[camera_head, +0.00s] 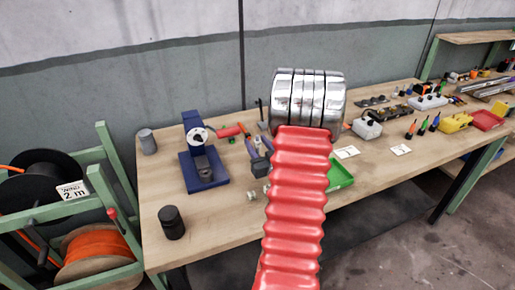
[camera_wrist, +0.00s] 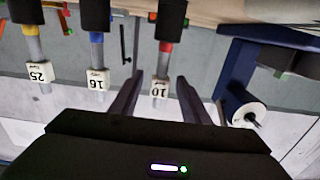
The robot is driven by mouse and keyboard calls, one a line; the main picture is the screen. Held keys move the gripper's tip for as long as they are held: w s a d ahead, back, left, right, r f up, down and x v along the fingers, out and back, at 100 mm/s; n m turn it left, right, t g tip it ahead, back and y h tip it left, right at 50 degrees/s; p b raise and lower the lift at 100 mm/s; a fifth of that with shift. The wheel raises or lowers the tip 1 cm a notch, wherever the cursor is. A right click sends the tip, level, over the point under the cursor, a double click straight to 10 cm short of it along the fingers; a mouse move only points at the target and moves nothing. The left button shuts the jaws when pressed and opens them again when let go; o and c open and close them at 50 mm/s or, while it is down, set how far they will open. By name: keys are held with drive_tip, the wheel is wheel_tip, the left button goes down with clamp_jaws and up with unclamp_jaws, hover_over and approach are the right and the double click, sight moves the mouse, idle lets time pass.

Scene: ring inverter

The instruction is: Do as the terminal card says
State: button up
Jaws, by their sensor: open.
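White cards, possibly including the terminal card, lie on the bench: one card (camera_head: 347,152) and another card (camera_head: 401,149). Their print is too small to read. In the wrist view, where the scene appears inverted, three dark-handled tools carry white tags: tool 25 (camera_wrist: 35,50), tool 16 (camera_wrist: 97,52) and tool 10 (camera_wrist: 164,65). Coloured bands mark them. My gripper (camera_wrist: 160,77) is open, with tag 10 showing between its fingertips; contact is not visible. In the head view my red and chrome arm hides the gripper. A blue press (camera_head: 202,158) stands left; it also shows in the wrist view (camera_wrist: 231,75).
A green tray (camera_head: 341,176) is partly hidden behind my arm. A grey cylinder (camera_head: 147,141) and dark cylinder (camera_head: 171,223) stand left. A cable reel rack (camera_head: 110,175) adjoins the bench. Boxes and tools crowd the right, including a yellow bin (camera_head: 456,122). The front-left bench is mostly clear.

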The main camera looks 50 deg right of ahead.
clamp_jaws()
idle(0.5)
drive_tip(key=shift+r, duration=0.2)
drive_tip(key=shift+r, duration=4.85)
